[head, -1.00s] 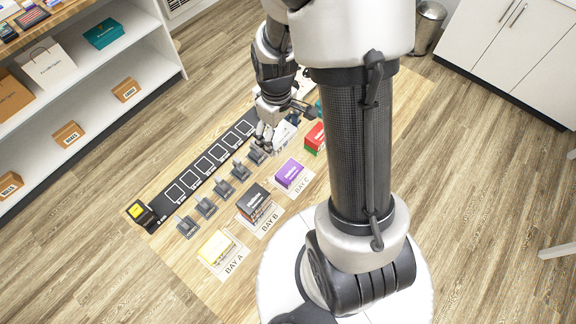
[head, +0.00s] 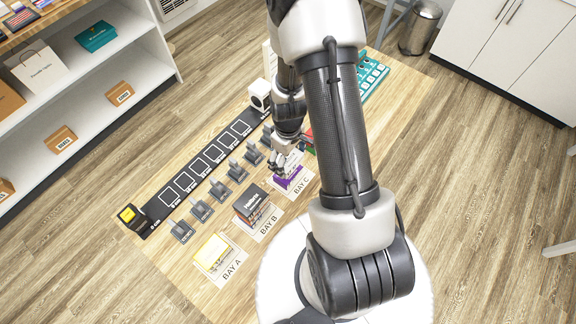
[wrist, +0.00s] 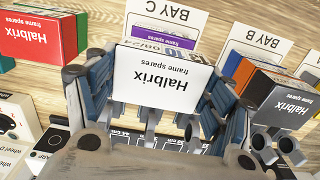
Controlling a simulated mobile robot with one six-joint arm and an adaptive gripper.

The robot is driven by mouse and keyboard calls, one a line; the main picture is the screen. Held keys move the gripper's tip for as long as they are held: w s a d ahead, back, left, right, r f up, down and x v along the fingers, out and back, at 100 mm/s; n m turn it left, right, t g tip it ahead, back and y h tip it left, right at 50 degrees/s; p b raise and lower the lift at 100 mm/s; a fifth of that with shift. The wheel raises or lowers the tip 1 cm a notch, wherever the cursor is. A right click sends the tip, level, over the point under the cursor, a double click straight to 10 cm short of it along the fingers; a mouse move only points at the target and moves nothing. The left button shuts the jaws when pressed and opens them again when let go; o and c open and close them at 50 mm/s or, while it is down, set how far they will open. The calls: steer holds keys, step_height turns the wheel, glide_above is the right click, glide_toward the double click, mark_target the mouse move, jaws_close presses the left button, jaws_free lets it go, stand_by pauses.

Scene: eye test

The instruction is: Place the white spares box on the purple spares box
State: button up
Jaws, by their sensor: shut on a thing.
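The white spares box (wrist: 158,78), labelled Halbrix frame spares, is between the fingers of my gripper (wrist: 152,92), which is shut on it. In the head view the white box (head: 293,161) and my gripper (head: 281,166) are at the far side of the purple spares box (head: 288,184). The purple box sits by the BAY C label, partly covered in that view. In the wrist view a strip of the purple box (wrist: 164,38) shows beyond the white box. I cannot tell whether the two boxes touch.
A red box (wrist: 42,37) is close beside my gripper. Grey stands (head: 219,189) line the black strip (head: 188,180). Free tabletop lies around the bays.

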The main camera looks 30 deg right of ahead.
mark_target(288, 165)
steer(key=shift+f+b, duration=0.5)
steer(key=shift+f, duration=1.6)
steer(key=shift+f, duration=0.1)
steer(key=o, duration=1.1)
